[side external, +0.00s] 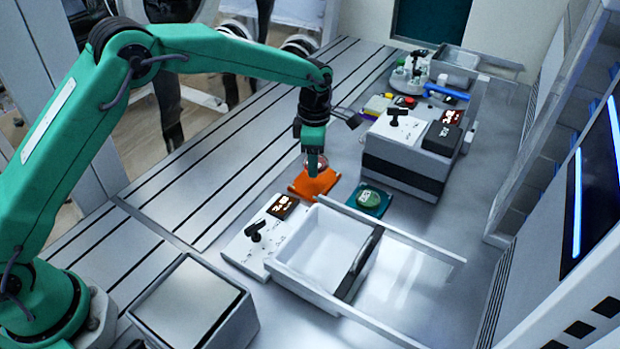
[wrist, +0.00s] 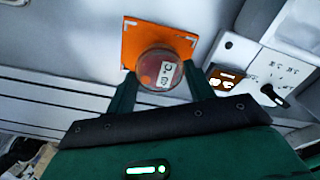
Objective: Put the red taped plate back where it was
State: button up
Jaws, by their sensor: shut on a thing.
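The red-rimmed round plate (wrist: 152,66), clear with a white label, is between the fingers of my gripper (wrist: 160,76) in the wrist view. My gripper is shut on it. In the side view my gripper (side external: 316,168) points down over the orange mat (side external: 313,187), and only a little of the plate's rim shows around the fingers. The plate overlaps the lower right part of the orange mat (wrist: 140,40) in the wrist view. I cannot tell whether it touches the mat or is just above it.
A teal mat (side external: 371,213) with a green-topped round dish (side external: 369,198) lies to the right. A white control panel (side external: 252,238) and an open white drawer tray (side external: 322,248) stand in front. A balance-like unit (side external: 415,150) stands behind. Bare bench lies left of the orange mat.

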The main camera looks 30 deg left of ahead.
aim_at(313, 180)
jog(key=shift+w+a+f, duration=0.2)
jog(key=shift+w, duration=0.05)
jog(key=shift+f, duration=0.1)
jog(key=shift+f, duration=1.9)
jog(key=shift+f, duration=0.1)
jog(key=o, duration=1)
jog(key=shift+o, duration=0.2)
